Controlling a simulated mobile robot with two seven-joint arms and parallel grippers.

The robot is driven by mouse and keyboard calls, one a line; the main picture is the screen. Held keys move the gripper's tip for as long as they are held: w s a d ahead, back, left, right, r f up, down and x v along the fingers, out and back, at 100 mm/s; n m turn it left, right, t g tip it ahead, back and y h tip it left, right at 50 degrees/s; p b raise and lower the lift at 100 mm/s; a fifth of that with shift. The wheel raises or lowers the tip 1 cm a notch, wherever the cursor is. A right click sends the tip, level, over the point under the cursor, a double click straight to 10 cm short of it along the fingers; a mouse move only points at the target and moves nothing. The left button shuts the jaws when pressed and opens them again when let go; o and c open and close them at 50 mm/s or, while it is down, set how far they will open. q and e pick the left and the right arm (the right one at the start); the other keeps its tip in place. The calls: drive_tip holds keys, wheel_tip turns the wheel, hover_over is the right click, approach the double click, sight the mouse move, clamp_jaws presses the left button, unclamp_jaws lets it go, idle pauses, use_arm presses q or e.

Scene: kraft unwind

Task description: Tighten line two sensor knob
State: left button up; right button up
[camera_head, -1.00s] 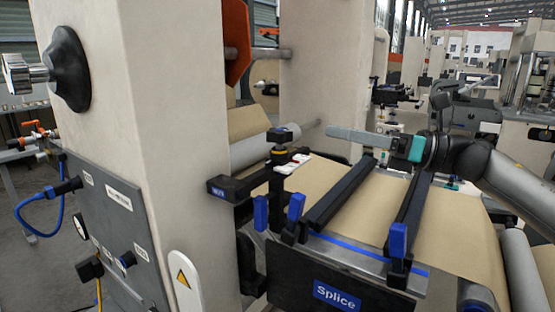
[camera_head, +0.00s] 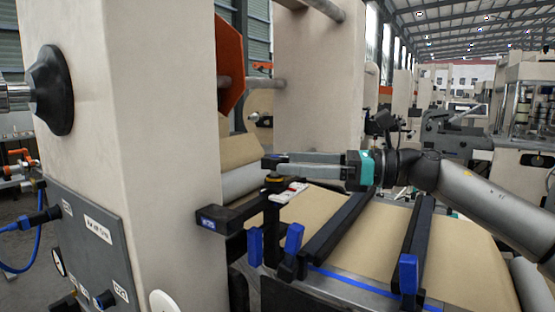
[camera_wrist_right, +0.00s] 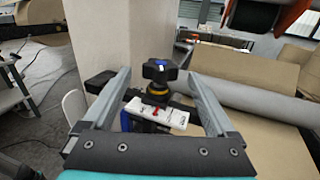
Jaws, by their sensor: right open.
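The sensor knob (camera_head: 269,163) is black with a blue mark on top and a yellow ring below it. It stands upright above a white sensor body (camera_head: 290,192) on a black bracket arm (camera_head: 225,217). In the right wrist view the knob (camera_wrist_right: 160,70) appears between the two fingertips, with a gap on each side, and the white body (camera_wrist_right: 157,113) lies below it. My right gripper (camera_head: 275,164) is open, its fingers level and pointing left at the knob; in the head view they partly hide it. My left gripper is not in view.
A large beige machine column (camera_head: 150,120) stands left of the knob. Brown paper web (camera_head: 365,235) runs under my right arm. Black splice bars (camera_head: 335,235) with blue levers (camera_head: 408,272) stand in front. A pale roller (camera_head: 243,180) lies behind the bracket.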

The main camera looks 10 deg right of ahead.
sight(278, 157)
drive_tip(key=shift+x, duration=1.95)
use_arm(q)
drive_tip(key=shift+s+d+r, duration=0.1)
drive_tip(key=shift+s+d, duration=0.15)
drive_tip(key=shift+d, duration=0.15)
use_arm(e)
drive_tip(key=c, duration=1.4)
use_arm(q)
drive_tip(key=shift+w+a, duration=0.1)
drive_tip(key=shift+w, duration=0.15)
use_arm(e)
drive_tip(key=shift+o, duration=0.2)
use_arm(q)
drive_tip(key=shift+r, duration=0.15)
